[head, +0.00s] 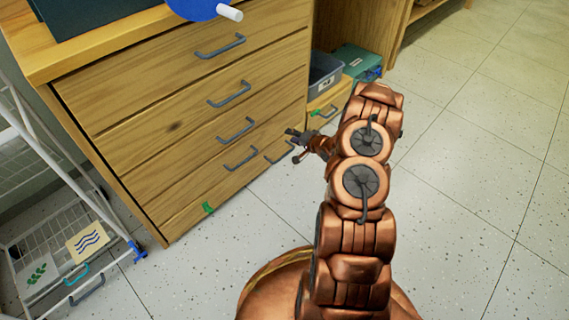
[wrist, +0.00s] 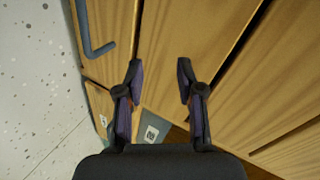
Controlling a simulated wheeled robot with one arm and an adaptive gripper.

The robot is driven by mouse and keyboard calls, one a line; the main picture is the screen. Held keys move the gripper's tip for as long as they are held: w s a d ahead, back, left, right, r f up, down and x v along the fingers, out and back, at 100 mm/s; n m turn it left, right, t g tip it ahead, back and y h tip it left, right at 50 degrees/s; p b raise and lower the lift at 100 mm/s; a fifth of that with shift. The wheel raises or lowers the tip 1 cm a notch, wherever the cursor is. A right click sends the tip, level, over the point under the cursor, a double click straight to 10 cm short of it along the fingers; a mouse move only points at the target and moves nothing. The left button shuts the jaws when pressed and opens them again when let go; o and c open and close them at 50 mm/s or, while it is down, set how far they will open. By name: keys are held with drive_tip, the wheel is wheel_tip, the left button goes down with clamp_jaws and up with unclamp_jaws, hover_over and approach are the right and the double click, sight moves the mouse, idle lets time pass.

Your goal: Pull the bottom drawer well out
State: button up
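The wooden chest (head: 150,85) stands at the left in the head view, with grey bar handles on its drawers. The lowest front, seemingly the bottom drawer (head: 190,218), is flush and carries a small green tag (head: 208,207). Its handle (head: 280,152) appears at the right, partly beside my fingers. In the wrist view, a handle (wrist: 97,36) lies left of my fingers on the front nearest the floor. My gripper (head: 293,145) is in front of the chest; in the wrist view (wrist: 160,68) its two fingers are spread, with nothing between them.
A white wire rack (head: 60,235) with cards stands left of the chest. A grey bin (head: 325,75) and a teal box (head: 358,62) sit on a low unit to its right. The speckled floor (head: 470,150) is clear at the right and before the chest.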

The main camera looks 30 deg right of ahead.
drive_tip(key=m+t+y+b, duration=0.1)
drive_tip(key=m+t+b, duration=0.1)
drive_tip(key=b, duration=0.2)
approach(285, 155)
drive_tip(key=w, duration=0.3)
drive_tip(key=shift+y, duration=0.3)
drive_tip(key=shift+f+b+x, duration=0.2)
drive_tip(key=shift+b+x, duration=0.5)
drive_tip(key=shift+x, duration=0.55)
drive_tip(key=shift+f+b+x, duration=0.2)
drive_tip(key=shift+b+x, duration=0.5)
drive_tip(key=shift+x, duration=0.55)
drive_tip(key=shift+f+b+x, duration=0.25)
drive_tip(key=shift+b+x, duration=0.45)
drive_tip(key=shift+x, duration=0.55)
drive_tip(key=shift+s+a, duration=0.15)
drive_tip(key=shift+s, duration=0.05)
drive_tip(key=shift+c, duration=0.3)
clamp_jaws()
